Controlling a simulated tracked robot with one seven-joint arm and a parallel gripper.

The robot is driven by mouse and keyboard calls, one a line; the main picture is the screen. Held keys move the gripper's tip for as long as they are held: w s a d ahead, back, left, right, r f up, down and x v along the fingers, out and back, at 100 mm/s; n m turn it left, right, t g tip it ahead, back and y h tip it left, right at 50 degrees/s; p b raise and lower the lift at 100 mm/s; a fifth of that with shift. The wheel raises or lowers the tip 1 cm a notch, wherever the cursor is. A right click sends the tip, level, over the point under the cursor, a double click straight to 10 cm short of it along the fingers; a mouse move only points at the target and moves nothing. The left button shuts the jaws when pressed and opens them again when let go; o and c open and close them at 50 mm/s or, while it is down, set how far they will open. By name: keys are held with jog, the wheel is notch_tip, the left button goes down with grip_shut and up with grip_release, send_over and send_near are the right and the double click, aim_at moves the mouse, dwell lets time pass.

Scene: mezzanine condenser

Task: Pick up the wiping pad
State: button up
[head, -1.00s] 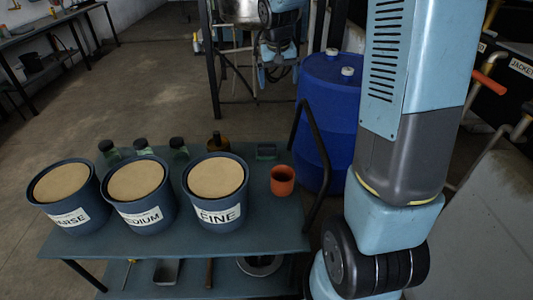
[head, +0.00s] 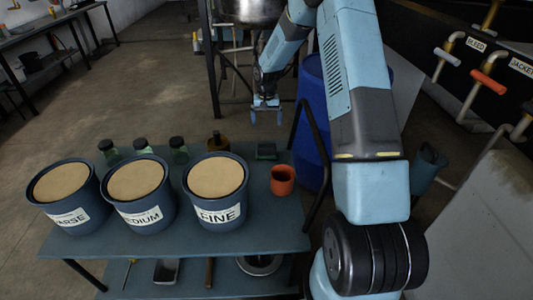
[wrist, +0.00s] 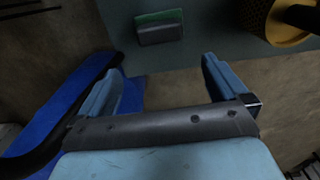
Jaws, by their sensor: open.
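The wiping pad appears to be the small dark block with a green edge (head: 266,151), lying on the back right of the cart top. In the wrist view the pad (wrist: 159,28) is grey with a green strip along one long side, beyond my fingertips and roughly centred between them. My gripper (head: 267,119) hangs with its fingers down, behind and above the pad in the head view. It also shows in the wrist view (wrist: 161,75), its two blue fingers wide apart with nothing between them.
The cart top (head: 180,235) holds a red-brown cup (head: 282,180) right of the pad, a brown bottle (head: 217,142) left of it, green jars (head: 179,149) and labelled tubs (head: 215,192). A black cart handle (head: 313,150) and a blue drum (head: 312,100) stand close on the right.

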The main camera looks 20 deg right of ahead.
aim_at(267, 145)
notch_tip(267, 145, down, 9)
jog(key=shift+f, duration=0.1)
jog(key=shift+s+f, duration=0.2)
jog(key=shift+f, duration=2.4)
jog(key=c, duration=0.7)
jog(key=shift+r, duration=0.2)
